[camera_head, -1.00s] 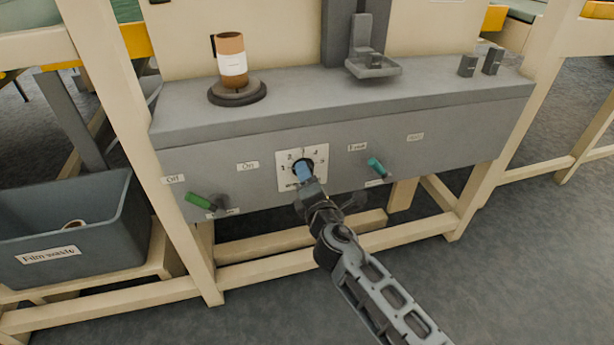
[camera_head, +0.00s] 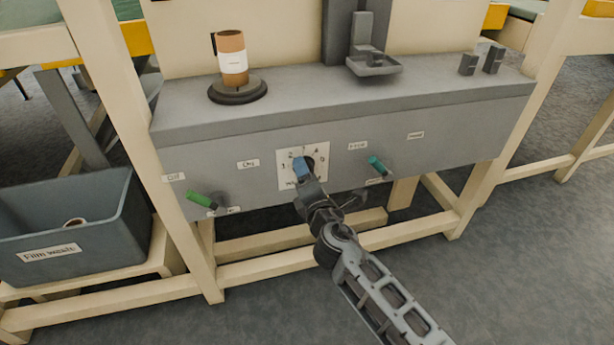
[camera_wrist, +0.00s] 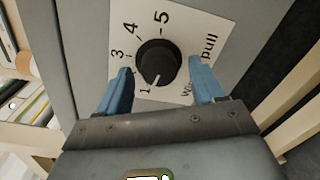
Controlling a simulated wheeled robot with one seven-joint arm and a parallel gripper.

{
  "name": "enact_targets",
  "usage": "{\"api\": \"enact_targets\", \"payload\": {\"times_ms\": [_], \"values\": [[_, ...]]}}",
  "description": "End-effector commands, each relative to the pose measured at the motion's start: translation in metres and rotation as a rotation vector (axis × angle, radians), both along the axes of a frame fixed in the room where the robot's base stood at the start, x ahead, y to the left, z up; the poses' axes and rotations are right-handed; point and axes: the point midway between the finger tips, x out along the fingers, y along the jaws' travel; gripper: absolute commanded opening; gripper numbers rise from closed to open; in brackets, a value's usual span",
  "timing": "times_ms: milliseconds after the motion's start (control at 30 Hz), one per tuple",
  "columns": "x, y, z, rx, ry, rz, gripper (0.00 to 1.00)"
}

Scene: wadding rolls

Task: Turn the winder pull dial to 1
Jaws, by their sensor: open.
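The winder pull dial (camera_wrist: 158,63) is a round black knob on a white numbered plate (camera_wrist: 190,30) in the wrist view. Its white pointer mark points down in that view, close to the 1. The 3, 4 and 5 show; the 2 is hidden behind the left finger. My gripper (camera_wrist: 160,65) is open, with its blue fingers on either side of the dial and visible gaps between. In the head view my gripper (camera_head: 301,170) is at the plate (camera_head: 286,181) on the machine's front and partly covers the dial (camera_head: 310,163).
A green lever (camera_head: 201,200) is left of the plate and a teal lever (camera_head: 377,166) is right of it. A brown roll (camera_head: 231,58) stands on the grey machine top (camera_head: 300,95). A film waste bin (camera_head: 110,235) is at the left.

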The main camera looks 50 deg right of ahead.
Motion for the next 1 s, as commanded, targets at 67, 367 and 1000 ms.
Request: {"api": "enact_targets", "payload": {"times_ms": [67, 367, 1000], "values": [[0.0, 0.0, 0.0, 0.0, 0.0, -0.001, 0.68], [-0.025, 0.018, 0.0, 0.0, 0.002, 0.001, 0.68], [-0.064, 0.045, 0.003, 0.0, 0.0, 0.0, 0.68]]}}
